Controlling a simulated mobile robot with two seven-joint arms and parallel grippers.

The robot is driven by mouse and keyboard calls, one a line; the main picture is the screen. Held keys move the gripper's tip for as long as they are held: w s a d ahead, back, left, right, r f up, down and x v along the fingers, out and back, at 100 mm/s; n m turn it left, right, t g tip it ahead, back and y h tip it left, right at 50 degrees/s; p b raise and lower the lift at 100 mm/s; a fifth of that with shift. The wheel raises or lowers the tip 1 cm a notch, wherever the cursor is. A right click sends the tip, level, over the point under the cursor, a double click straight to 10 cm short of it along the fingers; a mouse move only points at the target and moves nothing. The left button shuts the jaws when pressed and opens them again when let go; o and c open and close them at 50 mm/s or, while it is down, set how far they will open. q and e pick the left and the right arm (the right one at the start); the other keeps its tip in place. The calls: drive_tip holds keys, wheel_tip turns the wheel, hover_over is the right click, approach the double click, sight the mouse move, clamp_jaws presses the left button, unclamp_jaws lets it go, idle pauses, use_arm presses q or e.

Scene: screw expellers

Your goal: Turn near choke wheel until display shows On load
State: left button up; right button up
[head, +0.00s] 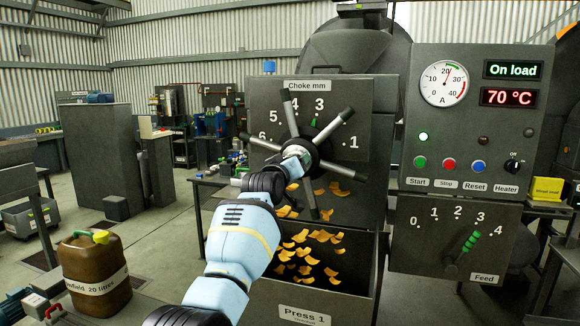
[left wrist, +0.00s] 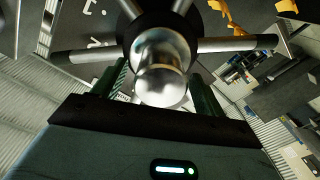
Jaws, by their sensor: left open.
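The near choke wheel (head: 333,130) is a dark hub with several metal spokes and black grips, on the Press 1 panel under the label "Choke mm". My left gripper (head: 300,155) is at the hub in the head view, its fingers hard to make out there. In the left wrist view my open left gripper (left wrist: 162,85) has one finger on each side of the wheel's shiny hub end (left wrist: 160,65). I cannot tell whether the fingers touch it. The display (head: 513,70) reads "On load" in green. My right gripper is not in view.
The control panel (head: 460,120) has an ammeter, a 70 °C display, buttons and a heater knob. Orange flakes (head: 305,255) lie in the press opening. A brown jerrycan (head: 95,275) stands at lower left.

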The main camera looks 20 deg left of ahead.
use_arm(q)
drive_tip(key=s+p, duration=0.2)
drive_tip(key=s, duration=0.5)
drive_tip(key=shift+s, duration=0.4)
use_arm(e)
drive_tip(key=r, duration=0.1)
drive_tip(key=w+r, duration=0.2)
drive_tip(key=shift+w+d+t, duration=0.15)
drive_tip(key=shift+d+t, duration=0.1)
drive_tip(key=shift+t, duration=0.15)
use_arm(q)
drive_tip(key=shift+a, duration=0.1)
